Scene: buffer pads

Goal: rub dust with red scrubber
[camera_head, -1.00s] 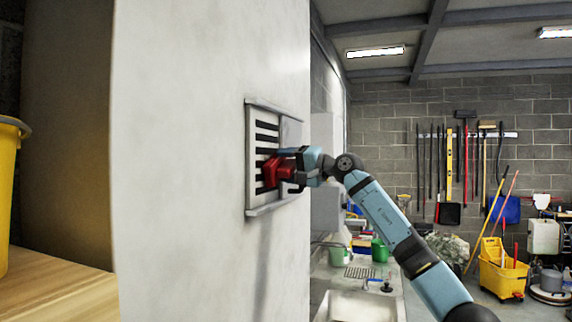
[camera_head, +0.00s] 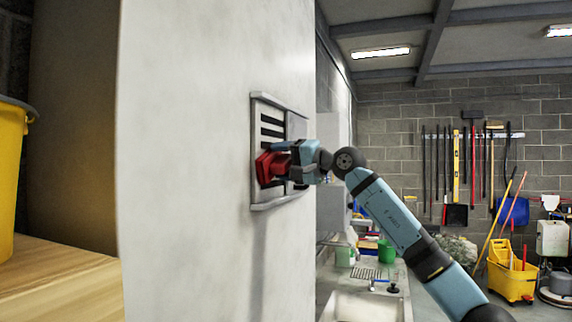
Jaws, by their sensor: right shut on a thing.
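The red scrubber (camera_head: 267,167) is held by my right gripper (camera_head: 287,160), which is shut on it. The scrubber is at the left part of a slotted vent (camera_head: 272,119) on the white wall panel and seems to touch its slats. The vent's upper slots show dark, and its lower slots are mostly hidden behind the scrubber and gripper. I cannot make out separate dust on the vent. My left gripper is not in view.
A yellow bucket (camera_head: 11,175) stands on a wooden surface (camera_head: 60,285) at left. A sink (camera_head: 365,305) and a green container (camera_head: 386,250) are below at right. A yellow mop bucket (camera_head: 512,275) stands on the floor.

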